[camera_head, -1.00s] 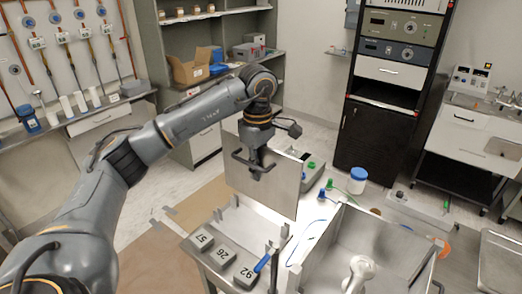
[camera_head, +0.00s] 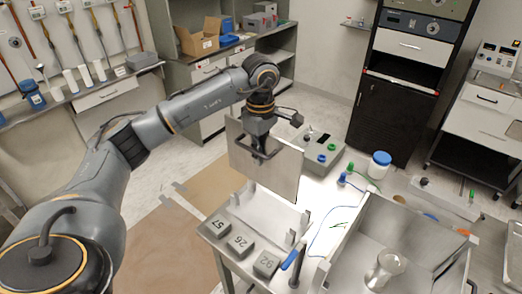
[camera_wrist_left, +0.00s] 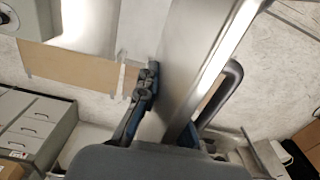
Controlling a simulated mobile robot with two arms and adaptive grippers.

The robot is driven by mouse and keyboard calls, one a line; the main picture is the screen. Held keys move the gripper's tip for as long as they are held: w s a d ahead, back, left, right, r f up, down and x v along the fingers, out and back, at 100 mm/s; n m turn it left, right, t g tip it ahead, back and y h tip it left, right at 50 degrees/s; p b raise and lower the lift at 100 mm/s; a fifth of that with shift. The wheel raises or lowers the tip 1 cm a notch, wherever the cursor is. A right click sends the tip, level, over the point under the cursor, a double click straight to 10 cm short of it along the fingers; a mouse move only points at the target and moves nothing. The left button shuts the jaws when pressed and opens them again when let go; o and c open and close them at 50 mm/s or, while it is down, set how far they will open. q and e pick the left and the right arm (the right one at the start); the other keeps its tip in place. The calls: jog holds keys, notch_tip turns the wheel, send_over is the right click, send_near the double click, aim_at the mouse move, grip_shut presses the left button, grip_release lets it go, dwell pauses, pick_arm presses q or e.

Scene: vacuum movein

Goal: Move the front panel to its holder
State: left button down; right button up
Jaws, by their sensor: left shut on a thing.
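The front panel (camera_head: 277,172) is a flat grey metal plate, held upright in the head view. The holder (camera_head: 255,212) appears to be the slotted metal stand on the table, just below the panel. The panel hides part of it, and I cannot tell whether they touch. My right gripper is not in view.
Numbered grey blocks (camera_head: 240,243) sit along the table's front left. Behind the panel are a grey device (camera_head: 315,148) and a white jar with a blue lid (camera_head: 379,164).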

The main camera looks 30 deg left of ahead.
aim_at(261, 184)
pick_arm(q)
jog(key=shift+d+f+b, duration=0.1)
jog(key=shift+f+b, duration=0.3)
jog(key=shift+f, duration=0.45)
jog(key=shift+d+f+b, duration=0.1)
jog(key=shift+f+b, duration=0.35)
jog(key=shift+f, duration=0.25)
notch_tip(261, 184, down, 2)
jog(key=shift+f+b, duration=0.15)
jog(key=shift+b, duration=0.5)
jog(key=shift+f+b, duration=1.05)
jog(key=shift+f, duration=0.75)
jog(key=shift+f+b, duration=1.05)
jog(key=shift+f, duration=0.3)
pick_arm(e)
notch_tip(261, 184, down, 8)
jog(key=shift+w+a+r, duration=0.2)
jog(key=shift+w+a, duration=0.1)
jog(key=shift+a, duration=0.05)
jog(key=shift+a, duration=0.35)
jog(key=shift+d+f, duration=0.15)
pick_arm(q)
jog(key=shift+f+b, duration=0.25)
jog(key=shift+b, duration=0.2)
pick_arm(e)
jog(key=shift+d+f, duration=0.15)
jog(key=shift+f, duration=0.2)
